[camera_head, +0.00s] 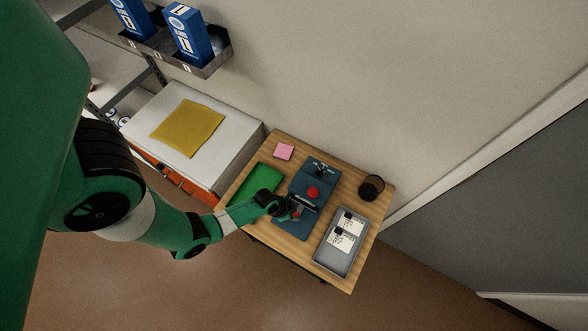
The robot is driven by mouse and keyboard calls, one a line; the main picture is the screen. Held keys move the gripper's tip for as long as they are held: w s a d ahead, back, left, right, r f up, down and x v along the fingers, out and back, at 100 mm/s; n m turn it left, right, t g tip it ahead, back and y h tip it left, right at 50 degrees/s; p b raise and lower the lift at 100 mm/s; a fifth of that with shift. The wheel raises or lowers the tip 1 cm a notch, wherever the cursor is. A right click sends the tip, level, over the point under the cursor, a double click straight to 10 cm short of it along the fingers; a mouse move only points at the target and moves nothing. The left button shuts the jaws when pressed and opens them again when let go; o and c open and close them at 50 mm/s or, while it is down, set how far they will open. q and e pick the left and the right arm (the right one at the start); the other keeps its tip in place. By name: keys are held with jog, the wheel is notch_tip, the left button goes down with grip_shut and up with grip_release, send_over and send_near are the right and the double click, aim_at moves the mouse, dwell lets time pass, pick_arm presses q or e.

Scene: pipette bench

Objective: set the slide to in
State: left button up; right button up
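A dark blue-grey device (318,172) lies on the small wooden table. A red round knob (313,192) sits on it, and a small dark fitting shows near its far end. Which part is the slide, and how it is set, I cannot tell. My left gripper (299,210) is at the near left part of the device, beside a dark and light bar-like part just below the red knob. It hides some of the device. The fingers are too small to tell whether they are open or shut, or whether they touch. My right gripper is not in view.
On the wooden table (291,246) are a green flat item (261,180) under my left forearm, a pink note (284,151), a black mesh cup (371,187) and a grey tray (334,261) with white labelled items. A white cabinet with a yellow cloth (187,128) stands left.

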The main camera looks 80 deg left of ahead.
pick_arm(q)
jog(key=o, duration=0.4)
jog(key=shift+a, duration=0.2)
jog(key=shift+d, duration=0.1)
jog(key=shift+r, duration=0.1)
jog(key=p+v, duration=0.7)
jog(key=v, duration=0.4)
jog(key=shift+r, duration=0.25)
jog(key=shift+s, duration=0.15)
